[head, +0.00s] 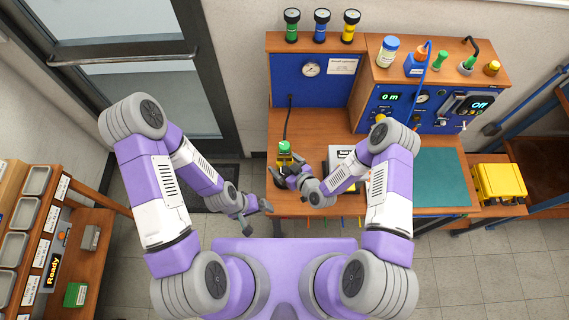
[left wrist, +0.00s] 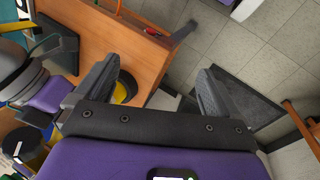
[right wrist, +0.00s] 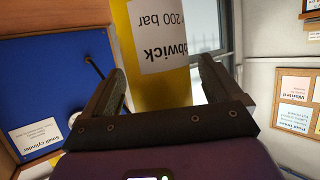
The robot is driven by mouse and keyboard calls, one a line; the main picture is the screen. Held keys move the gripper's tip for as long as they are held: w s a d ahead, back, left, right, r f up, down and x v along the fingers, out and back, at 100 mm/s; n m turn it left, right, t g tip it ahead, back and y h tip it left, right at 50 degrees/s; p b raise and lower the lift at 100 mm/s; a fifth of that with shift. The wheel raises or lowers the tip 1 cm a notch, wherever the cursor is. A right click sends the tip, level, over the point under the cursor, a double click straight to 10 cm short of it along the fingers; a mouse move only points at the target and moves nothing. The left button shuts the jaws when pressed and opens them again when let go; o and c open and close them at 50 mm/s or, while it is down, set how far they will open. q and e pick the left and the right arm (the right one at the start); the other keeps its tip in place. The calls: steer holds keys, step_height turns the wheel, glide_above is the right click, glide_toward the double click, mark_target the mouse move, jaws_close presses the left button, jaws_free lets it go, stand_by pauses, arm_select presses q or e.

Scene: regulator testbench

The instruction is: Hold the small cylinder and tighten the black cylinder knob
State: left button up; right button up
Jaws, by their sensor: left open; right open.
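The small cylinder (head: 284,161) stands at the bench's front left corner, with a green top and a dark fitting above its yellow body. In the right wrist view its yellow body (right wrist: 163,90) shows large, with a white label, in the space between the fingers. My right gripper (head: 281,179) is open at the cylinder; contact cannot be told. My left gripper (head: 257,214) is open and empty, in front of and to the left of the bench. The black cylinder knob cannot be made out clearly on the small dark fitting.
The wooden bench carries a blue gauge panel (head: 287,86) behind the cylinder, and a green mat (head: 439,178) on the right. A parts rack (head: 31,212) stands far left. Floor is clear left of the bench.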

jaws_close()
arm_select(q)
steer(key=shift+w+r, duration=0.1)
steer(key=shift+r, duration=0.05)
steer(key=c, duration=0.6)
steer(key=m+t+y, duration=0.2)
steer(key=t+y, duration=0.1)
steer(key=t, duration=0.1)
glide_toward(284, 172)
steer(key=x, duration=1)
steer(key=shift+w, duration=0.1)
stand_by(0.3)
